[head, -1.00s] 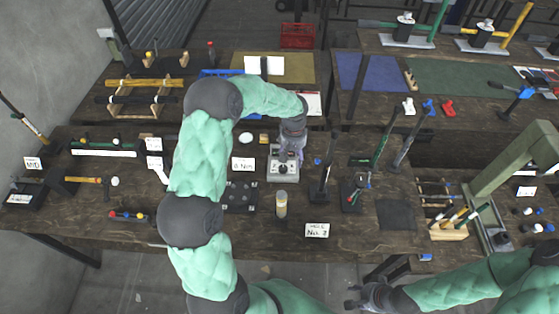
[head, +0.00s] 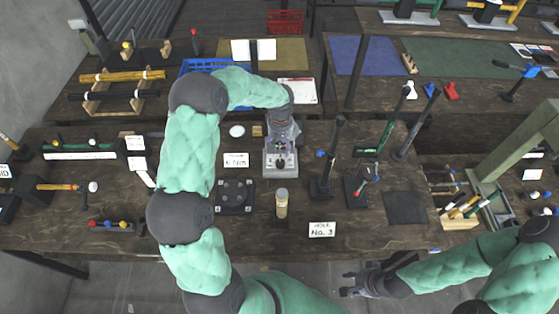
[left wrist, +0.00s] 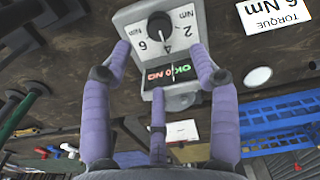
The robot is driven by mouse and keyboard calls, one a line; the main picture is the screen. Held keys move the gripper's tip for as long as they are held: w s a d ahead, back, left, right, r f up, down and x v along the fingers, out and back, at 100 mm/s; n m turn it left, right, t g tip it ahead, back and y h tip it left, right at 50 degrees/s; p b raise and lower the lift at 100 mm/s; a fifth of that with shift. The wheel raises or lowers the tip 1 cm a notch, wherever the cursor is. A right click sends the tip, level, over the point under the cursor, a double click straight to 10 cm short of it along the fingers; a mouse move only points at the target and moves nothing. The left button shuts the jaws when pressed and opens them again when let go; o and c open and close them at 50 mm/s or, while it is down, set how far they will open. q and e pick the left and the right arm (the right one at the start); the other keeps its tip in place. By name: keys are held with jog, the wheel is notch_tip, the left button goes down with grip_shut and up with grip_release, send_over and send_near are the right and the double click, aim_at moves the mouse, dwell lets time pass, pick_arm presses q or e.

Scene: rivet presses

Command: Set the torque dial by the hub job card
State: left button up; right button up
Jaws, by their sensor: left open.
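The torque unit (head: 280,168) is a light grey box on the front bench. In the left wrist view its black round dial knob (left wrist: 160,25) is ringed by 2, 4, 6 and Nm; the pointer seems to be near 4. Below is a dark OK/NG panel (left wrist: 167,75). My left gripper (head: 282,150) is above the unit, fingers spread around its panel end, holding nothing. A white card (left wrist: 275,13) reads TORQUE 6 Nm; it stands left of the unit in the head view (head: 236,160). My right gripper (head: 346,284) is empty, fingers apart, off the bench's front edge.
A yellow-capped bottle (head: 282,204), a black plate with holes (head: 235,196) and a card (head: 321,229) marked No. 3 stand in front. Upright tools on stands (head: 325,170) are at right. A blue tray (head: 205,66) and papers (head: 297,90) lie behind.

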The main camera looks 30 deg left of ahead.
aim_at(280, 162)
pick_arm(q)
notch_tip(280, 162, down, 9)
jog(key=shift+f+b, duration=0.2)
jog(key=shift+b, duration=0.2)
jog(key=c, duration=1.1)
